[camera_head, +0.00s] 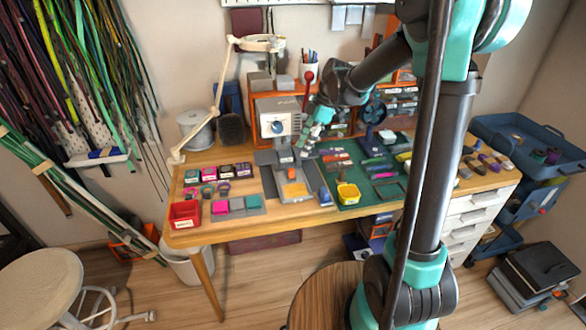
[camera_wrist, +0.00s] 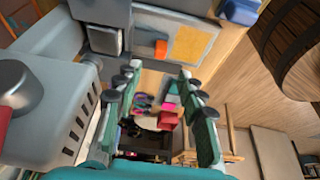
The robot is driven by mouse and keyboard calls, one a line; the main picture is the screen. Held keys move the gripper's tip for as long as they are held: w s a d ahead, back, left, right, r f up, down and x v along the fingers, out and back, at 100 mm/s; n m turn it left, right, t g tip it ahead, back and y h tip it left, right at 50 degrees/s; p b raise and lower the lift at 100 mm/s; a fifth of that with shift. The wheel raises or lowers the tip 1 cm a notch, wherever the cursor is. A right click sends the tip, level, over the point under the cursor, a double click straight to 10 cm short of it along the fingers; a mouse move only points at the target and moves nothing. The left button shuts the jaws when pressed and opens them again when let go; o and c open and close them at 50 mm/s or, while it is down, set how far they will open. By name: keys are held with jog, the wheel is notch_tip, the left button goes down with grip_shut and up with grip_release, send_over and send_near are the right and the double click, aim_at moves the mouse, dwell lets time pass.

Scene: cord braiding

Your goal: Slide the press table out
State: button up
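The press (camera_head: 275,122) is a grey machine with a blue round dial and a red-knobbed lever (camera_head: 309,78), standing at the back of the work table. Its press table (camera_head: 281,190) is a flat grey plate low at the front, bearing an orange block and a yellow-orange square. In the wrist view the press body (camera_wrist: 45,75) fills the left, and the press table (camera_wrist: 207,22) with the orange block (camera_wrist: 160,48) shows at the top. My gripper (camera_head: 305,146) is at the press's right side. In the wrist view my gripper (camera_wrist: 162,88) has its fingers apart, with nothing between them.
A green mat (camera_head: 375,180) with several coloured pieces lies to the right. A red bin (camera_head: 184,214) and coloured pads are on the left. A lamp arm rises behind.

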aim_at(292, 169)
jog(key=x, duration=1)
jog(key=shift+c, duration=0.5)
grip_shut()
